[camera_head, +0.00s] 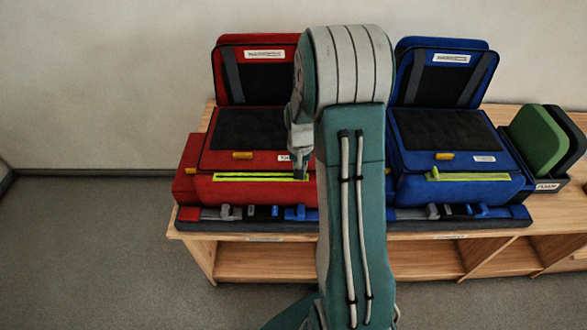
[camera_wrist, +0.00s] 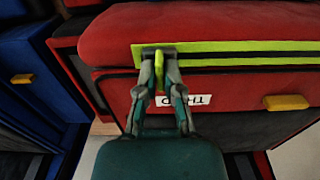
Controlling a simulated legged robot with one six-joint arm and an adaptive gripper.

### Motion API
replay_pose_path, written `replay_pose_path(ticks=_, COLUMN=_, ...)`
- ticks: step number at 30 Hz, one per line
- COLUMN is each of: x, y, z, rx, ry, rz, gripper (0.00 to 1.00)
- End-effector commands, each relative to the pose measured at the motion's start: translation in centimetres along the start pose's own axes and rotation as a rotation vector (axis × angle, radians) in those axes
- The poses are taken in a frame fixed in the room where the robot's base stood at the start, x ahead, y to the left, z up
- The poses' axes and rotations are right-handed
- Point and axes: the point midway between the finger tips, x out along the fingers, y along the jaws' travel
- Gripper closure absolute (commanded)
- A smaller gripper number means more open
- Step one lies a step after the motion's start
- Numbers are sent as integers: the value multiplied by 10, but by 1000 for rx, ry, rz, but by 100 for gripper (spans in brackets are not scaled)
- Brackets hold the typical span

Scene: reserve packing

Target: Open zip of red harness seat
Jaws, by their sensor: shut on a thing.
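The red harness seat (camera_head: 195,187) stands on the left of the wooden bench, its back panel upright. A lime-green zip (camera_head: 255,178) runs across its front; a dark line runs along its middle in the wrist view (camera_wrist: 235,53). My gripper (camera_head: 300,175) is at the zip's right end in the head view, which is the left end in the wrist view. There its fingers (camera_wrist: 159,72) are shut on the yellow-green zip pull (camera_wrist: 159,62). My arm hides the seat's right side in the head view.
A blue harness seat (camera_head: 460,192) with its own lime zip stands to the right. A dark strip with straps and buckles (camera_head: 350,223) lies along the bench's (camera_head: 420,240) front edge. A dark box (camera_head: 547,187) with green and dark pads stands at far right.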

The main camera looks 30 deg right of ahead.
Motion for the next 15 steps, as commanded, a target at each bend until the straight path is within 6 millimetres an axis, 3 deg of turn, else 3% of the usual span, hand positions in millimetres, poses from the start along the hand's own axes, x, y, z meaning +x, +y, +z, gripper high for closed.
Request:
replay_pose_path(ticks=6, x=2, y=0, z=2, rx=0, ry=-5, rz=1, gripper=100)
replay_pose_path(ticks=7, x=2, y=0, z=2, rx=0, ry=-5, rz=1, gripper=77)
replay_pose_path(ticks=9, x=2, y=0, z=2, rx=0, ry=-5, rz=1, gripper=56)
replay_pose_path(ticks=15, x=1, y=0, z=1, rx=0, ry=-2, rz=0, gripper=56)
